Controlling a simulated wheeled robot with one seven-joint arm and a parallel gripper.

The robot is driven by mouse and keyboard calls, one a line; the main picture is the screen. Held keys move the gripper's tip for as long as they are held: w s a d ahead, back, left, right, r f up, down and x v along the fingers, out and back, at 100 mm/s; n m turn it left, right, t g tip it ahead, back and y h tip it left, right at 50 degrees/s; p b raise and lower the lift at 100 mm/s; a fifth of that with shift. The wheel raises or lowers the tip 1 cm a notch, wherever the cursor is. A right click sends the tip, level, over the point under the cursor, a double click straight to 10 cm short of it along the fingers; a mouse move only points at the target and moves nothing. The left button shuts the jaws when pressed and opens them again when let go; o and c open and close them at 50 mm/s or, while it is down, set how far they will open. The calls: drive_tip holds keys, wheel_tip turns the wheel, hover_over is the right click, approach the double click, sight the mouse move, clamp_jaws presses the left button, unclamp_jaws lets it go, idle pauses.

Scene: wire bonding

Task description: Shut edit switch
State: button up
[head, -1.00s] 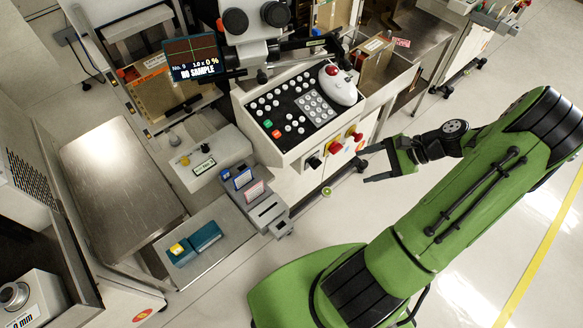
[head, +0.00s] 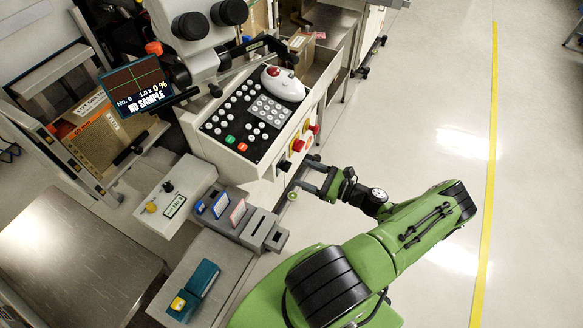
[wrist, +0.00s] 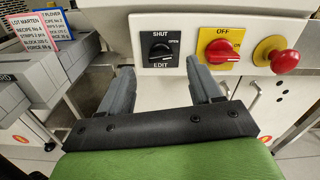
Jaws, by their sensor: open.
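The edit switch (wrist: 160,49) is a black rotary knob on a black plate, labelled SHUT above, OPEN at right and EDIT below. It sits on the front panel of the console, and its dark knob also shows in the head view (head: 284,165). I cannot tell for sure which label the knob points to. My gripper (wrist: 158,68) is open and empty, its two grey fingers apart and facing the panel, with the switch in the gap between them but beyond the tips. In the head view my gripper (head: 302,172) is close in front of the panel.
Right of the switch are a red OFF knob (wrist: 221,50) on a yellow plate and a red push button (wrist: 284,61). At left stand grey blocks with blue and red cards (wrist: 50,30). The floor right of the console is clear.

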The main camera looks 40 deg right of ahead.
sight(290, 167)
drive_tip(key=x, duration=0.5)
drive_tip(key=shift+w, duration=0.15)
drive_tip(key=shift+c, duration=0.3)
drive_tip(key=c, duration=1)
